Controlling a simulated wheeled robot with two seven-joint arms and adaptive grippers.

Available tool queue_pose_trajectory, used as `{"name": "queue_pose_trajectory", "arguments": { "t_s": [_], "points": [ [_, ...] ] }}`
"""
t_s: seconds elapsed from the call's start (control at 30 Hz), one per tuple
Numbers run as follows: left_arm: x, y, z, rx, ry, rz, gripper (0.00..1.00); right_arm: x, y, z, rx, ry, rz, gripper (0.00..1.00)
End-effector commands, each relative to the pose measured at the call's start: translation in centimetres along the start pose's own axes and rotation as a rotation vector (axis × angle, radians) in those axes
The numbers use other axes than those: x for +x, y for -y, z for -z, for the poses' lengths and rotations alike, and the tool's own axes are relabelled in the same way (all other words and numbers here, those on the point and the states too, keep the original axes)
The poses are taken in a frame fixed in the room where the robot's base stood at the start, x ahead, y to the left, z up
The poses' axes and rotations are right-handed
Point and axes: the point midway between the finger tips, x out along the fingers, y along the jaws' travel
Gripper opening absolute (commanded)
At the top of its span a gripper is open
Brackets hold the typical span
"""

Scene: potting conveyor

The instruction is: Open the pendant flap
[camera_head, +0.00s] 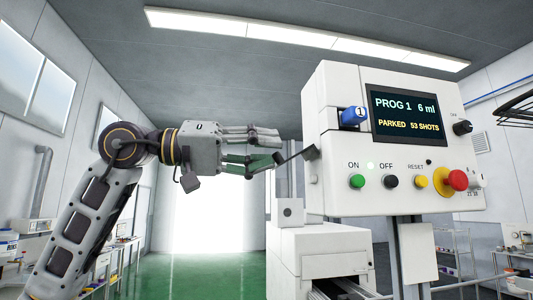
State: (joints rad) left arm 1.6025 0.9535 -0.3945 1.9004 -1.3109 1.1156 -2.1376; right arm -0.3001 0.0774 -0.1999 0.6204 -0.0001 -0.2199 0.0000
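The pendant is a white control box (333,90) at the middle right, with a lit screen (408,118) reading PROG 1, 6 ml, PARKED, 53 SHOTS. A small dark plate (310,152) sits at its left edge; I cannot tell whether this is the flap. A thin dark bar (290,158) runs from near my gripper towards that plate. My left gripper (276,148) comes in from the left, pointing at the pendant's left side. Its fingers are apart with nothing seen between them; whether it touches the bar is unclear. My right gripper is out of view.
The pendant front carries a blue knob marked 1 (354,116), a green button (357,181), a black button (391,181), a yellow button (421,181) and a red mushroom button (455,180). A white machine housing (320,250) stands below. Open green floor (205,275) lies lower left.

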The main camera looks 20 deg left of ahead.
Motion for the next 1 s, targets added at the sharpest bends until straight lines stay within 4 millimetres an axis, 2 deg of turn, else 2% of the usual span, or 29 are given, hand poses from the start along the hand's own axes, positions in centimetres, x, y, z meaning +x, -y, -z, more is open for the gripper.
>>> {"name": "queue_pose_trajectory", "arguments": {
  "t_s": [1.0],
  "points": [
    [-3.1,-2.2,2.3,-0.001,-0.002,0.001,0.35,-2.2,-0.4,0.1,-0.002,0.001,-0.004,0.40]
  ]
}}
